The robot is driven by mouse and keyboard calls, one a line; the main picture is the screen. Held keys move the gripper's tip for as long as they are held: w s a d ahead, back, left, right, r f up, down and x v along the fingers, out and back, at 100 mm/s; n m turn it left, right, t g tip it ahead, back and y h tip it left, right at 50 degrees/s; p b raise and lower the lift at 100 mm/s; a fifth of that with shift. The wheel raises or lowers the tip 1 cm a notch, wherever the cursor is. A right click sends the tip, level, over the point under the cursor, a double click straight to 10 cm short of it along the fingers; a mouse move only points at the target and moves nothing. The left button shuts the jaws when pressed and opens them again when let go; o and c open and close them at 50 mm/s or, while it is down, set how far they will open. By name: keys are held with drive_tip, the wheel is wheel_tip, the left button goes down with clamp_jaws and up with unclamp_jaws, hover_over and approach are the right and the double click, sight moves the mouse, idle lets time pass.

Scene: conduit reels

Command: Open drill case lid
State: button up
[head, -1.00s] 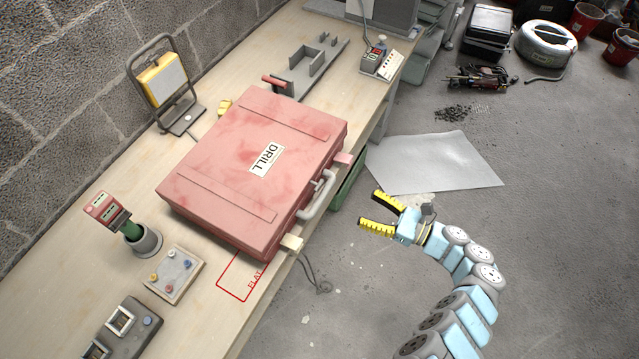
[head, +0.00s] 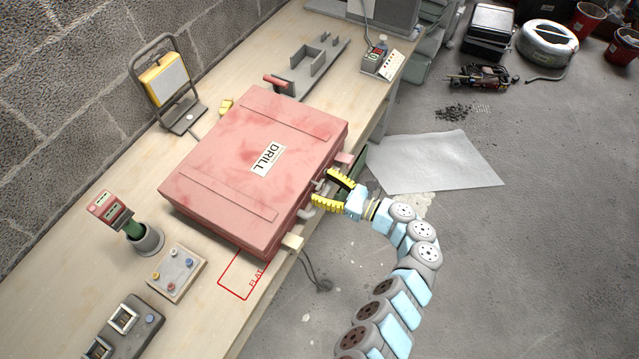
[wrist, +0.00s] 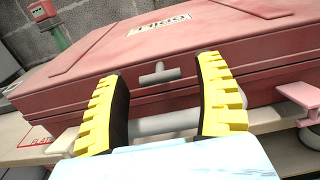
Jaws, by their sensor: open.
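The red drill case (head: 225,155) lies flat on the workbench with its lid closed and a "DRILL" label on top. Its front side faces the bench edge, and it also shows in the wrist view (wrist: 215,50). My gripper (head: 330,188) is open at the front of the case. In the wrist view my two yellow-and-black fingers (wrist: 165,108) stand on either side of the middle of the grey handle (wrist: 165,123). A small grey T-shaped latch (wrist: 160,74) on the case front shows just beyond, between the fingertips. Contact with the handle cannot be told.
A pink tab (head: 344,158) and a cream tab (head: 292,242) stick out beside the case front. A work lamp (head: 165,80), a cup holding a red-and-green tool (head: 148,240) and a knob panel (head: 177,274) share the workbench (head: 215,325).

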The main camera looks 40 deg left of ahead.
drive_tip(key=shift+s+a, duration=0.2)
drive_tip(key=shift+a, duration=0.35)
clamp_jaws()
drive_tip(key=shift+r, duration=0.15)
